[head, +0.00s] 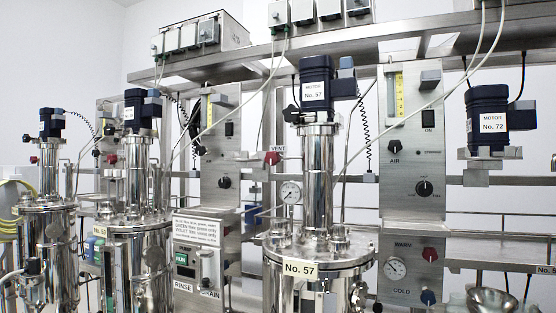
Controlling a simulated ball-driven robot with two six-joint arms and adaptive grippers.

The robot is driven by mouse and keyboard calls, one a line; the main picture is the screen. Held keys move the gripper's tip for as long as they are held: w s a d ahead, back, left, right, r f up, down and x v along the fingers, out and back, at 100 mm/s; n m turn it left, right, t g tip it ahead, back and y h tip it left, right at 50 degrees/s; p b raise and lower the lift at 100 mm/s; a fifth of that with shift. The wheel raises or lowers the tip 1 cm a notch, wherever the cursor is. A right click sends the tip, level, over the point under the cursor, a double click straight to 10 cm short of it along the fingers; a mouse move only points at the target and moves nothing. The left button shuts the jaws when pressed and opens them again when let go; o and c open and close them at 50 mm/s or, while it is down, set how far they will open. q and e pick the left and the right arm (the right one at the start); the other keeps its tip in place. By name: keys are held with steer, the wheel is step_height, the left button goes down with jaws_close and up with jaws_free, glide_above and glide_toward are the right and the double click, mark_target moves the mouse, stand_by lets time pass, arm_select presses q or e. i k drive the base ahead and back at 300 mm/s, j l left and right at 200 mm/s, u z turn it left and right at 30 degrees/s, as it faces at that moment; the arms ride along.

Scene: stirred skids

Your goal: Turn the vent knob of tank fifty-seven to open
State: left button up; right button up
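Tank fifty-seven (318,285) is a shiny steel vessel at the lower middle of the head view. It bears a "No. 57" plate (300,268), and a dark blue motor (316,72) labelled "No. 57" tops its column. A red knob (272,159) sits just left of the column, under a small "VENT" label (278,149). It is too small to tell which way the knob is turned. A round gauge (291,192) is below it. Neither of my grippers is in view.
Two similar steel tanks stand at left. A panel with black knobs (424,188), a red knob (429,254) and a blue knob (428,297) is at right. Motor 72 (487,118) hangs further right. Thin hoses cross in front of the frame.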

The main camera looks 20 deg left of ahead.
mark_target(272, 158)
steer(key=u, duration=0.7)
